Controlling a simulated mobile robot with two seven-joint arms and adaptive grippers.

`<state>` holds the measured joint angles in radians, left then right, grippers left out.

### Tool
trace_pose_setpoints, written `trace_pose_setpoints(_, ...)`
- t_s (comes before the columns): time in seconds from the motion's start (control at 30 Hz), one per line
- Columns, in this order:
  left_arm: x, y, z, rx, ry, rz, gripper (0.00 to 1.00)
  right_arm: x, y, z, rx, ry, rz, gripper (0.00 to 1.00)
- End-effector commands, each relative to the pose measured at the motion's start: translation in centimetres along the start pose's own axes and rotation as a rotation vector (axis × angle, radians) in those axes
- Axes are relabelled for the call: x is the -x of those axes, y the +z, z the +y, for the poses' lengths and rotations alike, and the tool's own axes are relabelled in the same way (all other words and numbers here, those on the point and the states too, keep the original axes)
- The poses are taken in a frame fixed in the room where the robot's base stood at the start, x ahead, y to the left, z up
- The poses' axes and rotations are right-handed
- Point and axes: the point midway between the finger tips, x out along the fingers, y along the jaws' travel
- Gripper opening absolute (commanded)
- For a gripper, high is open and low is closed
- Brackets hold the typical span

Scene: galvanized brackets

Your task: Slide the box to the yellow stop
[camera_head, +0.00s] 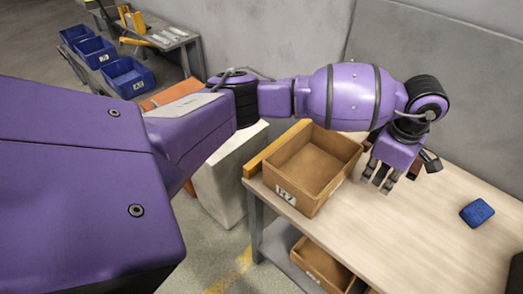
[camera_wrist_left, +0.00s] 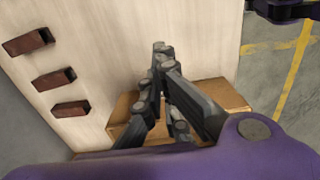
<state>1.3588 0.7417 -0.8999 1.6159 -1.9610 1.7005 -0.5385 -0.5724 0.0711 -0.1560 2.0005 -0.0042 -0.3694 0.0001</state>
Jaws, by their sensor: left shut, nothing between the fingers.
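The brown open-topped box (camera_head: 289,193) stands upright and empty-looking on the table, with a white label on its front wall. The yellow stop (camera_head: 268,152) is a long bar along the table's left edge, just left of the box. The two look side by side; I cannot tell whether they touch. My left gripper (camera_head: 378,181) is shut and empty, pointing down just right of the box's right wall. In the left wrist view its fingers (camera_wrist_left: 163,85) are together in front of a tan box edge (camera_wrist_left: 225,94). My right gripper is not in view.
A blue block (camera_head: 477,212) lies at the right on the pale table (camera_head: 400,240). Three rust-brown pieces (camera_wrist_left: 54,78) lie on the tabletop in the wrist view. More boxes (camera_head: 320,262) sit on the shelf below. Blue bins (camera_head: 128,77) stand far left. A grey wall is behind.

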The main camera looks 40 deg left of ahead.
Motion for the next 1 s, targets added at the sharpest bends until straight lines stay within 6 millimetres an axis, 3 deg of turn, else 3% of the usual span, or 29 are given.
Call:
trace_pose_setpoints(0.27, -6.2, 0.0, -0.2, 0.003, -0.005, -0.001, 0.00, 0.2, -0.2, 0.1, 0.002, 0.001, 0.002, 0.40)
trace_pose_setpoints(0.5, -5.7, -3.3, 0.0, 0.003, 0.002, -0.001, 0.00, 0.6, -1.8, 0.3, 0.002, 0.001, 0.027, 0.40)
trace_pose_setpoints(1.0, -5.9, -4.3, 0.0, 0.001, 0.000, -0.001, 0.00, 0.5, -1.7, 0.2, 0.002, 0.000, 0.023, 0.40)
